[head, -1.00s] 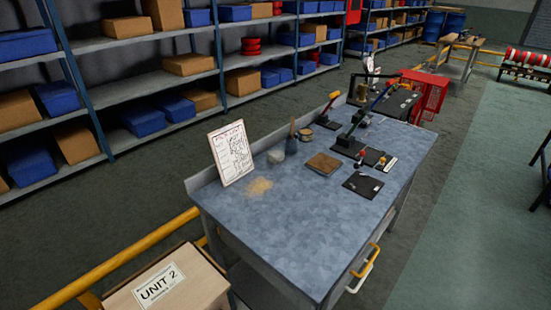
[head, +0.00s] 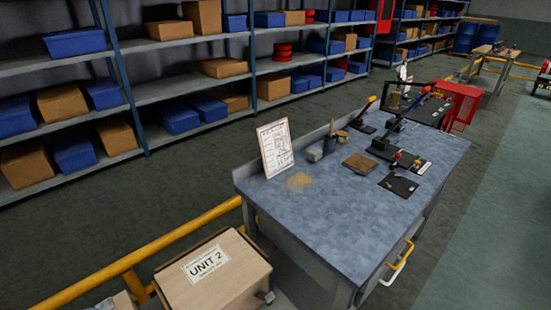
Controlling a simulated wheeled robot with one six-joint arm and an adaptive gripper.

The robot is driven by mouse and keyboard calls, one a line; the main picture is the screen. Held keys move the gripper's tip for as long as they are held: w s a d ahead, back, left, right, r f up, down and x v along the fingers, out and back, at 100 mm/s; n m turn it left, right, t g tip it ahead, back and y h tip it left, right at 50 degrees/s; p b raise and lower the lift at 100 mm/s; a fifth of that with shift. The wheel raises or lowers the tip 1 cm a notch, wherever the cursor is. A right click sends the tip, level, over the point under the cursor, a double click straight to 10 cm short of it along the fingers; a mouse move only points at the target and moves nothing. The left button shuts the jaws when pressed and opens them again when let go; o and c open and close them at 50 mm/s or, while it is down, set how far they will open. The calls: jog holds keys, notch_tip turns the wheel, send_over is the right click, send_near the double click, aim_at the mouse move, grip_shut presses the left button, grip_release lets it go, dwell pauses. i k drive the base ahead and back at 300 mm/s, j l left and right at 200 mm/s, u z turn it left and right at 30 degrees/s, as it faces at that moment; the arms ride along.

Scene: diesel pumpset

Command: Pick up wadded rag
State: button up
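No object is plainly a wadded rag in the head view. A small pale grey lump (head: 315,154) sits on the blue-grey workbench (head: 340,215), beside a dark cup with a brush (head: 329,143). It is too small to tell whether it is cloth. Another pale scrap (head: 103,304) is cut off at the bottom left edge, and I cannot tell what it is. My gripper is not in view.
A framed sheet (head: 275,148) stands at the bench's left end by a tan patch (head: 300,181). A brown block (head: 359,162) and tools lie farther along. A box marked UNIT 2 (head: 215,275) and a yellow rail (head: 140,255) are in front. Green floor (head: 490,230) is clear at right.

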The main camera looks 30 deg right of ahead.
aim_at(315, 154)
jog(key=i+l+u, duration=0.1)
jog(key=l+u, duration=0.35)
jog(key=l, duration=0.4)
jog(key=l+u, duration=0.45)
jog(key=l, duration=0.4)
jog(key=k, duration=0.1)
